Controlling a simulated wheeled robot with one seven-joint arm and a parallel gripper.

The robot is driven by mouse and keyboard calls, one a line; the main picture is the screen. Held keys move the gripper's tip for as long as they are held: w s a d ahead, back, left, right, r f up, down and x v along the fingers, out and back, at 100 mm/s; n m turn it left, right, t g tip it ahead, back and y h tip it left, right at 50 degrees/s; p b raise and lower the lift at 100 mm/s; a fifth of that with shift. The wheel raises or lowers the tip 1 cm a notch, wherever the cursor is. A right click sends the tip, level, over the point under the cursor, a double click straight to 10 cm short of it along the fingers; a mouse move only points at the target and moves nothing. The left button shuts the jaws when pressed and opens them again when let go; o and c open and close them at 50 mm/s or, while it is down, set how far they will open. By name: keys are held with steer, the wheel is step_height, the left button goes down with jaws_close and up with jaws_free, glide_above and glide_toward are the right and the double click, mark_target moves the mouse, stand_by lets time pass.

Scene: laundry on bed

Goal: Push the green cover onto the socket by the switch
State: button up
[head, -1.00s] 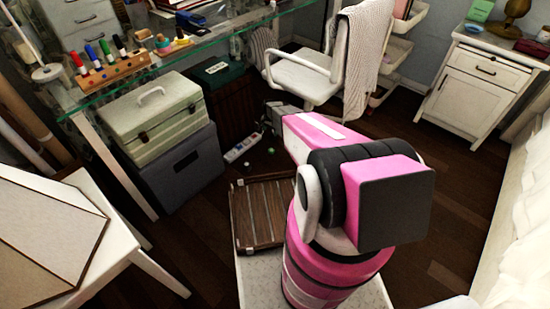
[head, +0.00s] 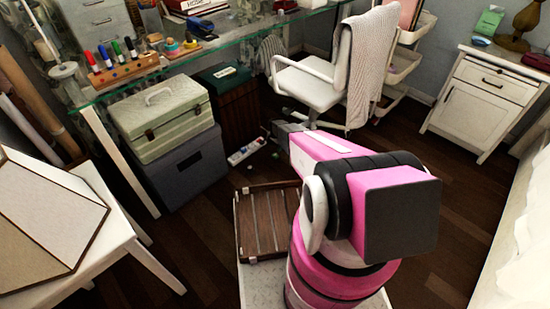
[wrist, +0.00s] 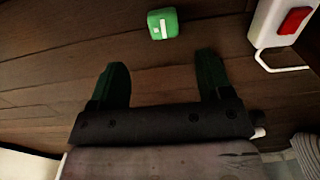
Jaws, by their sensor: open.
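The green cover (wrist: 162,23), a small rounded block with a pale mark on its face, lies on the dark wood floor in the wrist view. My gripper (wrist: 160,70) is open and empty, its two dark green fingers pointing toward the cover, which sits beyond the fingertips and between their lines. The white power strip (wrist: 268,18) with a red switch (wrist: 294,20) is at the upper right, apart from the cover. The strip (head: 246,152) also lies on the floor in the head view, left of my gripper. The socket by the switch is not clear in either view.
A wooden slatted tray (head: 243,225) lies in front of the strip. A grey bin (head: 185,170) with a pale green case (head: 160,125) on it stands to the left. A white chair (head: 310,85) stands behind my gripper. Dark floor is free on the right.

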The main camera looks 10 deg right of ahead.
mark_target(275, 155)
steer(key=shift+f, duration=1.95)
steer(key=shift+w+f, duration=0.15)
steer(key=shift+f, duration=1.2)
steer(key=shift+w+f, duration=0.1)
steer(key=shift+f, duration=1.2)
steer(key=c, duration=1)
